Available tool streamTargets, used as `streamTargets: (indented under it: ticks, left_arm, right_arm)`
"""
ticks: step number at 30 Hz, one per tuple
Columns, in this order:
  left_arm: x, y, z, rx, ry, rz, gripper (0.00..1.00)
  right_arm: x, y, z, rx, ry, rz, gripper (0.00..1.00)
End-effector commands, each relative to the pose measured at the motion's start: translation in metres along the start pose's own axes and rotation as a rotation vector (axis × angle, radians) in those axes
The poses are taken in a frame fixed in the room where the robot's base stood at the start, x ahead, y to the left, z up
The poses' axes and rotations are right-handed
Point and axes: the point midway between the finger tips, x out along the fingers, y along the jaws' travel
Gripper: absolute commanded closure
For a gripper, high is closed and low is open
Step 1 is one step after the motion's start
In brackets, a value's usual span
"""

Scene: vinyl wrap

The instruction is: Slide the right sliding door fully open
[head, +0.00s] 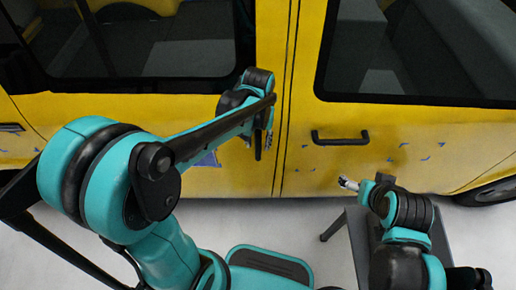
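The yellow van's right door (300,165) fills the right half of the head view and looks closed, with a dark vertical seam at its left edge. Its black bar handle (340,137) sits below the dark window. My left gripper (259,148) hangs in front of the yellow body just left of the seam, apart from the handle, pointing down. Its dark fingers show, but their opening is unclear. My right gripper (348,184) is low in front of the door, below the handle, with a pale tip pointing left. Whether it is open or holds something is unclear.
A grey table or stool (347,228) stands on the pale floor beside my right arm. A dark wheel (488,193) shows at the far right. Small blue-purple patches (207,159) dot the yellow body.

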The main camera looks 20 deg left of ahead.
Motion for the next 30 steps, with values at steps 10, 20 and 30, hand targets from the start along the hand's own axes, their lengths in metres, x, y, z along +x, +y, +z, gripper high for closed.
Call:
streamTargets:
  ticks: [10,20,30]
  left_arm:
    - [0.032,0.000,0.000,0.000,0.000,0.000,0.61]
    - [0.031,0.000,0.000,0.000,0.000,0.000,0.92]
    - [0.031,-0.003,0.001,-0.001,0.000,0.000,1.00]
  right_arm:
    - [0.010,0.000,0.007,0.000,0.000,0.000,0.13]
    - [0.010,0.000,0.007,0.000,0.000,0.000,0.13]
    - [0.010,0.000,0.007,0.000,0.000,0.000,0.13]
